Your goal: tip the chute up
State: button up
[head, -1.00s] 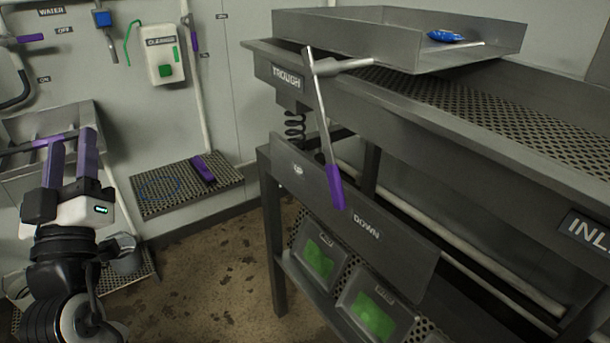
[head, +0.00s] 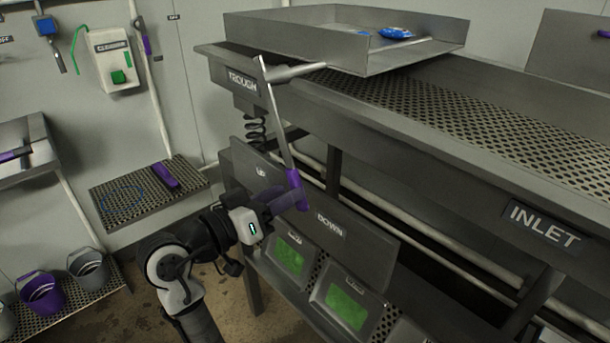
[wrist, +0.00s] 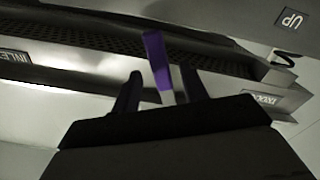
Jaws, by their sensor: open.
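The lever is a grey bar with a purple handle (head: 297,188). It hangs down over a grey plate, its lower end between the UP label (head: 262,172) and the DOWN label (head: 330,225). A rod joins its top to a shallow grey tray (head: 400,62), apparently the chute, which sits on the trough. My gripper (head: 283,198) is open at the lower end of the handle. In the wrist view the purple handle (wrist: 156,55) shows between the two dark fingers of my gripper (wrist: 160,80). I cannot tell whether they touch it.
A blue object (head: 397,32) lies in the tray. Green-screened panels (head: 347,305) are below the lever plate. A perforated shelf (head: 120,205) with a purple-handled item is on the left wall. Buckets (head: 42,296) stand at lower left.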

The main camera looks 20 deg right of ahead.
jog(key=p+x, duration=0.1)
jog(key=x, duration=0.5)
jog(key=shift+c, duration=0.3)
grip_shut()
